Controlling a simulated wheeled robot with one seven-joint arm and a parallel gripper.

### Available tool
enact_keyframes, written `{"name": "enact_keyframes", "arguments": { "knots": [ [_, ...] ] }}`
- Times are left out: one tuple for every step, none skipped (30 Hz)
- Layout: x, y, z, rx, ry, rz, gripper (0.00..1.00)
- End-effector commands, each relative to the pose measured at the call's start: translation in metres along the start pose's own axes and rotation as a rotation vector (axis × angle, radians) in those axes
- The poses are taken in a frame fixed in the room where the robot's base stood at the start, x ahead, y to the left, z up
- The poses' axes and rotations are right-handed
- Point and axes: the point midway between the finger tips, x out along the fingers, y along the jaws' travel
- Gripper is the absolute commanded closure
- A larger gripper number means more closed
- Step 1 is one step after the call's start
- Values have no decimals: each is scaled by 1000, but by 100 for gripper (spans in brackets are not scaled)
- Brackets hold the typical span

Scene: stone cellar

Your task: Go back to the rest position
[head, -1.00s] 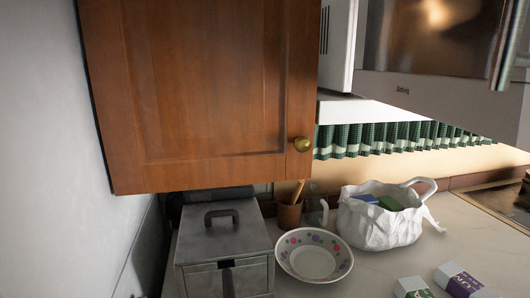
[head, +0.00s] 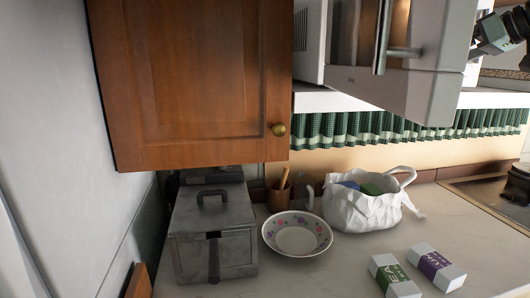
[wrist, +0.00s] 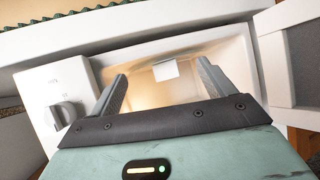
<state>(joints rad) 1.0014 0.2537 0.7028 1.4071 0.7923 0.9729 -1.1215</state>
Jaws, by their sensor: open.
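My gripper (wrist: 165,88) is in the wrist view, its two fingers spread apart with nothing between them. It faces the open, lit inside of a white microwave (wrist: 57,85), with a small white patch at the back. The microwave's knob panel is left of the fingers and its open door (wrist: 293,55) is at the right. In the head view the microwave door (head: 435,100) hangs at upper right, with a metal handle. A dark part of my arm (head: 492,35) shows at the right edge there; the fingertips cannot be made out.
A wooden cabinet (head: 190,80) hangs at left. Below, the counter (head: 330,270) carries a grey metal box (head: 213,225), a flowered bowl (head: 297,252), a white bag (head: 362,212) with boxes in it, and two small cartons, green-labelled (head: 393,275) and purple-labelled (head: 436,267). The front counter is partly clear.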

Motion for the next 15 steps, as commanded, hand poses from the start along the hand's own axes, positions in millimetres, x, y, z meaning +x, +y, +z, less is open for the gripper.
{"name": "enact_keyframes", "arguments": {
  "knots": [
    [9,-5,9,15,-27,0,18],
    [14,-7,14,28,-43,2,18],
    [21,-10,23,44,-68,6,18],
    [26,-12,30,58,-87,11,18],
    [32,-16,38,72,-109,14,18],
    [39,-20,49,92,-138,21,18],
    [45,-23,58,108,-161,27,18],
    [51,-27,68,124,-187,33,18],
    [58,-32,82,145,-223,44,18],
    [64,-37,94,163,-252,53,18],
    [70,-42,107,181,-284,65,18],
    [78,-51,127,205,-330,82,18],
    [83,-59,144,224,-369,98,18],
    [87,-66,163,243,-408,117,18],
    [92,-78,189,268,-461,144,18]
  ]
}}
